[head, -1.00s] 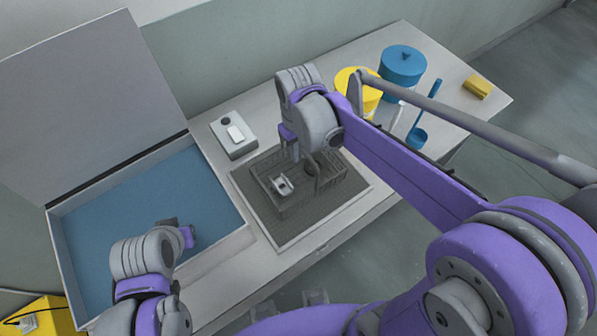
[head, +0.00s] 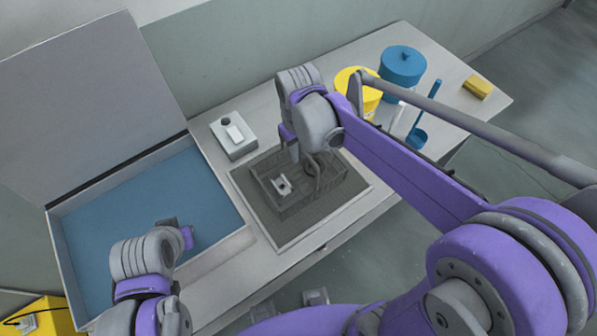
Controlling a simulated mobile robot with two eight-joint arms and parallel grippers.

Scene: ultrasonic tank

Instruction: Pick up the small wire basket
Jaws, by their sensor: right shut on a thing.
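The small wire basket (head: 294,204) is dark grey and stands on the dark mat in the middle of the table, with a small pale metal part (head: 282,186) inside it. My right gripper (head: 298,160) points down at the basket's far side and is shut on the basket; its fingertips are partly hidden by the wrist. My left gripper (head: 187,236) hangs over the near part of the blue tank, away from the basket. Its fingers are too small to read.
The ultrasonic tank (head: 215,165) with blue liquid and a raised lid (head: 85,105) is at left. A white control box (head: 233,138) sits behind the dark mat (head: 250,205).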

